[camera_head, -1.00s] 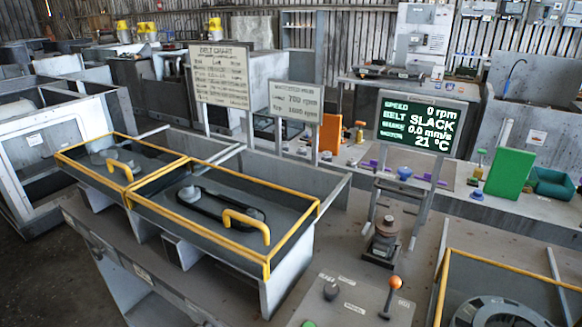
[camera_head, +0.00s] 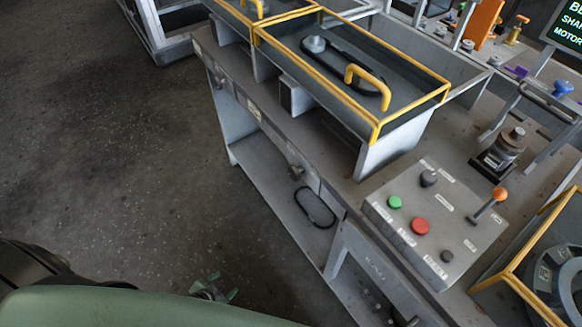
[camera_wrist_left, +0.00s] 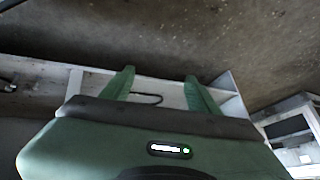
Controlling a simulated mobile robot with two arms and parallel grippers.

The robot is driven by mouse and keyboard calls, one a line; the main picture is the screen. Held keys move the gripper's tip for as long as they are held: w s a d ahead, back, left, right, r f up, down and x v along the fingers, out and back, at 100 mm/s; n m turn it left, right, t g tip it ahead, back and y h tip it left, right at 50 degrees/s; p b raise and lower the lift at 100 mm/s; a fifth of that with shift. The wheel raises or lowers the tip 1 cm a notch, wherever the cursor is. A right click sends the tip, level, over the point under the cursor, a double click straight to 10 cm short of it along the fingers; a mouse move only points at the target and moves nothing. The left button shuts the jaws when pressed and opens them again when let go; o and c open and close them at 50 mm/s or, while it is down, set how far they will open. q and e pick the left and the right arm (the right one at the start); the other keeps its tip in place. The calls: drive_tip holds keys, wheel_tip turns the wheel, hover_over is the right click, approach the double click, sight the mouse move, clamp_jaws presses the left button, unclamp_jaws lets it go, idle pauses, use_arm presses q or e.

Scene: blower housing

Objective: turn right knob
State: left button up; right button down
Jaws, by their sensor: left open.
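A light grey control panel (camera_head: 396,245) stands on the bench at the lower right of the head view. It bears one dark knob (camera_head: 428,178) at its far side and another dark knob (camera_head: 447,256) nearer and slightly further right; I cannot tell which is the named right knob. My left gripper (camera_head: 212,286) is low in the head view, over the floor and well left of the panel. It also shows in the left wrist view (camera_wrist_left: 159,85), with its two green fingers apart and nothing between them. My right gripper is out of view.
The panel also has a green button (camera_head: 395,202), a red button (camera_head: 419,226) and an orange-topped lever (camera_head: 499,194). Yellow-edged housings (camera_head: 375,132) flank it. A black belt (camera_head: 315,207) is on the lower shelf. The floor at left is clear.

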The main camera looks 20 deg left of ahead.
use_arm(q)
drive_tip(key=w+r+m+t+h, duration=0.1)
drive_tip(key=w+r+m+t, duration=0.15)
drive_tip(key=w+r, duration=0.6)
drive_tip(key=m+t+h+b, duration=0.1)
drive_tip(key=m+t+h, duration=0.4)
drive_tip(key=m+h, duration=0.4)
approach(292, 175)
drive_tip(key=w, duration=0.2)
drive_tip(key=shift+n+h, duration=0.4)
drive_tip(key=shift+n, duration=0.05)
drive_tip(key=x, duration=0.7)
drive_tip(key=shift+s+d+f+p, duration=0.1)
drive_tip(key=shift+d+f+p, duration=0.1)
drive_tip(key=shift+d+p, duration=0.2)
clamp_jaws()
